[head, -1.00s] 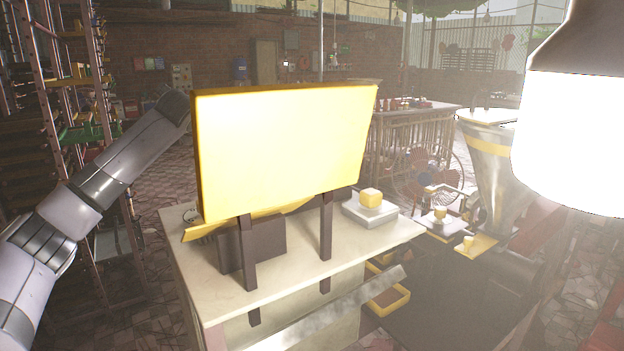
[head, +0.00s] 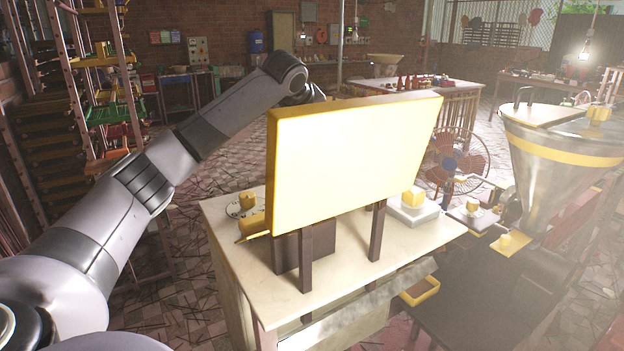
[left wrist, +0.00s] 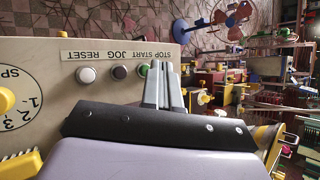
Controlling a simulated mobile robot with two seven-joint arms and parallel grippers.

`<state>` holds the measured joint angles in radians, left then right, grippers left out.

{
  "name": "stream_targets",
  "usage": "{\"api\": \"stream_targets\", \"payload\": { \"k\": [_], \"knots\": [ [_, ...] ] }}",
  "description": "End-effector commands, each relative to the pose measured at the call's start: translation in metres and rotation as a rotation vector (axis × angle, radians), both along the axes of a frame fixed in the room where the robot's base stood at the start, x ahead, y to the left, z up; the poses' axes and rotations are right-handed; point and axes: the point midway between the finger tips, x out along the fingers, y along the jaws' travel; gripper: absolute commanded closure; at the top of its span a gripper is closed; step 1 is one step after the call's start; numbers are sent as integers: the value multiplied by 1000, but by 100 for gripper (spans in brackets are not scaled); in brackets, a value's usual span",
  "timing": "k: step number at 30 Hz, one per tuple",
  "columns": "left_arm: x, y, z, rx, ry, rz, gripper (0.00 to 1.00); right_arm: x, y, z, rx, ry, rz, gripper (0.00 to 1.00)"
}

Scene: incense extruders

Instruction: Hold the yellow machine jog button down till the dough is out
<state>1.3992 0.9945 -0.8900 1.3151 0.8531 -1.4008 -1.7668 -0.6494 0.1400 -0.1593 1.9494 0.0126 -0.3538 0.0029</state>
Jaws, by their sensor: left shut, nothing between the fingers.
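In the left wrist view a pale control panel (left wrist: 40,62) appears upside down. It has a white button (left wrist: 85,75) under RESET, a dark button (left wrist: 120,72) under JOG and a green button (left wrist: 145,70) by START. My left gripper (left wrist: 162,68) is shut and empty, its tips by the STOP and START labels, to the right of the jog button. I cannot tell whether the tips touch the panel. Anything under STOP is hidden. In the head view my left arm reaches behind a yellow-edged board (head: 350,155), which hides the gripper. No dough is clearly visible. My right gripper is not in view.
The board stands on dark posts on a pale bench (head: 225,225). A scale (head: 415,213) with a yellow block sits to its right. A steel hopper (head: 560,165) stands at the right. A fan (head: 458,160) and a rack (head: 90,100) are behind.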

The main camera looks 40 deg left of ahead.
Motion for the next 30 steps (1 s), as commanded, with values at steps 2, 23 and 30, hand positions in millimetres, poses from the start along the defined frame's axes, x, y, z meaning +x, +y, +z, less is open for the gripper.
{"api": "stream_targets", "payload": {
  "k": [2,23,30],
  "knots": [
    [0,1,0,1,0,1,100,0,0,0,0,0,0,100],
    [0,1,-78,0,0,2,100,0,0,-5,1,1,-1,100],
    [0,1,-88,0,-2,1,100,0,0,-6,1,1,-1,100]
  ]
}}
